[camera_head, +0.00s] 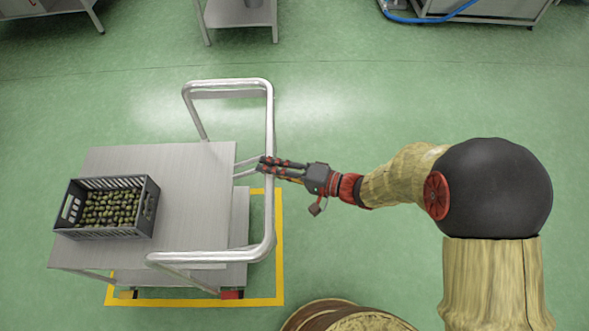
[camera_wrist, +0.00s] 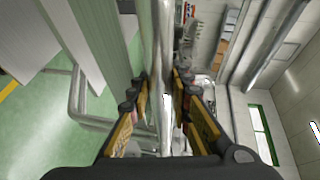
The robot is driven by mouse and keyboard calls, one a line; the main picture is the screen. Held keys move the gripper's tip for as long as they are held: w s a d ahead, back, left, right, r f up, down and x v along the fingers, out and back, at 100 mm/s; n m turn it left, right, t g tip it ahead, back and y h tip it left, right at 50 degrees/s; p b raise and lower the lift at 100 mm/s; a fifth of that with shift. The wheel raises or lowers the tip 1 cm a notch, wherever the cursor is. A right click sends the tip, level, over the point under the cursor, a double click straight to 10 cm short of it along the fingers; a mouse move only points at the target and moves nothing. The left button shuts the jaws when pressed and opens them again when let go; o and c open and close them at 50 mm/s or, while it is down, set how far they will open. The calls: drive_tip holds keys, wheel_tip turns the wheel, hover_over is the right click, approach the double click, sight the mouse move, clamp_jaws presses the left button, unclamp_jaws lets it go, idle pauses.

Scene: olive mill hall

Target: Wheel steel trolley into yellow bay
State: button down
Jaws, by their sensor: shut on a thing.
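The steel trolley (camera_head: 185,165) stands at the left of the head view, its tubular push handle (camera_head: 270,130) on its right side. My gripper (camera_head: 266,168) is shut on the handle's bar near its middle. In the wrist view the bar (camera_wrist: 161,60) runs between my two fingers (camera_wrist: 160,112). A dark crate (camera_head: 153,208) of olives (camera_head: 112,207) sits on the trolley's top at the left. The yellow bay outline (camera_head: 279,250) is on the floor under and right of the trolley. The trolley covers part of the outline, and its far left side is hidden.
Steel tables stand along the back, one at the top middle (camera_head: 240,14). A unit with a blue hose (camera_head: 430,18) is at the top right. A brown rounded object (camera_head: 345,316) shows at the bottom edge. The green floor (camera_head: 350,100) behind the trolley is clear.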

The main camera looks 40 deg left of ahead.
drive_tip(key=shift+s+a+f+b, duration=0.15)
drive_tip(key=shift+s+a+b, duration=0.35)
drive_tip(key=shift+s+a, duration=1)
drive_tip(key=shift+w+a, duration=0.1)
drive_tip(key=shift+w, duration=0.1)
drive_tip(key=c, duration=1.6)
unclamp_jaws()
drive_tip(key=v, duration=1.2)
drive_tip(key=shift+w, duration=0.1)
